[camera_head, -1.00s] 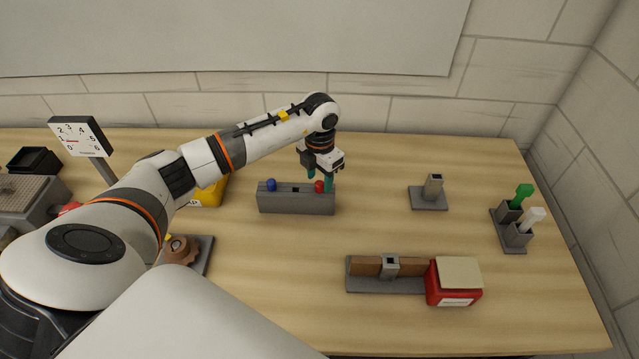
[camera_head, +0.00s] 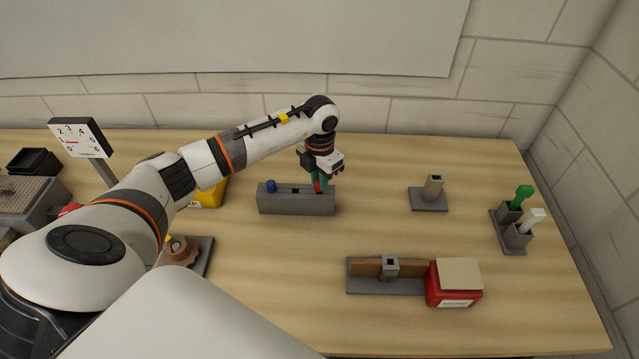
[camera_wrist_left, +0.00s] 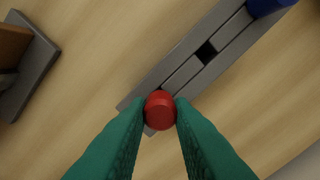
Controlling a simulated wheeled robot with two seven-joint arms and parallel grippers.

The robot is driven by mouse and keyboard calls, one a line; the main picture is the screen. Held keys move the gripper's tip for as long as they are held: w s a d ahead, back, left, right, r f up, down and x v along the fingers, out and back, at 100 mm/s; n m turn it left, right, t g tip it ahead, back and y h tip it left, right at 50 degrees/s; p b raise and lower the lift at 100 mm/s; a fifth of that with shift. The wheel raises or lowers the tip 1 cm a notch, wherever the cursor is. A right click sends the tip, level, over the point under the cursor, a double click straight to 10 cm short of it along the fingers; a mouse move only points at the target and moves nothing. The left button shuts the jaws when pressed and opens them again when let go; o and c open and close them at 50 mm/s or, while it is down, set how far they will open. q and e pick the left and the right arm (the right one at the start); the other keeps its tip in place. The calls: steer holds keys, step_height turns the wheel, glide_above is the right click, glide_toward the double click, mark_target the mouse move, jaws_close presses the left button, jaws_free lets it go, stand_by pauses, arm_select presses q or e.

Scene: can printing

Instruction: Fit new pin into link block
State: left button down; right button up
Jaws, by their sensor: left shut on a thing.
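My left gripper (camera_head: 319,184) points down at the right end of a long grey block (camera_head: 296,204) on the table. Its green fingers are shut on the red pin (camera_wrist_left: 160,109), whose round head shows between the fingertips in the left wrist view. The pin is at the end of the grey block; its lower part is hidden. A blue pin (camera_head: 271,185) stands at the block's left end. A square dark hole (camera_wrist_left: 206,52) lies in the block between the two pins. I cannot tell for sure which part is the link block. My right gripper is not in view.
Right of the grey block stand a small grey socket on a plate (camera_head: 430,204), a holder with green and white handles (camera_head: 508,243), a fixture with brown bars (camera_head: 364,267) and a red box (camera_head: 452,298). A dial gauge (camera_head: 80,137) stands left. Mid-table is clear.

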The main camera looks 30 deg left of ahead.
arm_select(q)
step_height(320, 180, up, 9)
steer(key=b, duration=0.2)
steer(key=shift+f+b, duration=0.1)
steer(key=shift+b, duration=0.25)
step_height(320, 180, up, 8)
steer(key=p, duration=0.4)
steer(key=shift+p, duration=0.4)
steer(key=shift+f, duration=0.1)
